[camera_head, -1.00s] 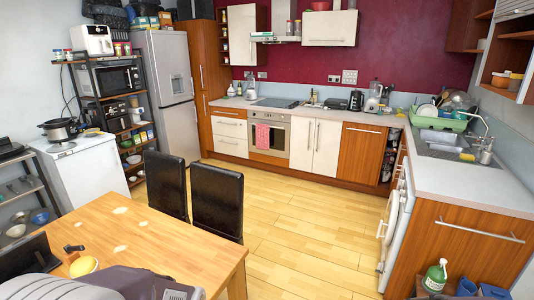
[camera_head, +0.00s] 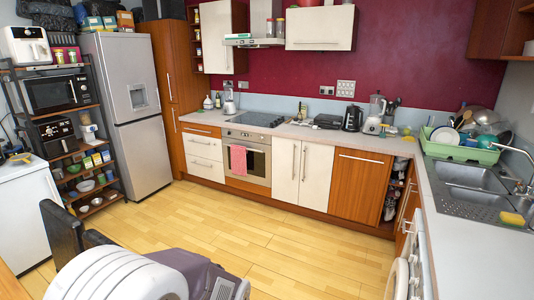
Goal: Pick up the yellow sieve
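The green dish rack (camera_head: 458,152) stands on the right counter beside the sink, heaped with plates, bowls and metal ware. I cannot make out a yellow sieve among the crowded dishes. A round metal piece (camera_head: 485,117) shows at the back of the heap, too small to name surely.
The steel sink (camera_head: 478,180) has a yellow sponge (camera_head: 512,218) at its edge. The wooden floor (camera_head: 300,245) is open ahead. A fridge (camera_head: 130,115) and shelf rack line the left.

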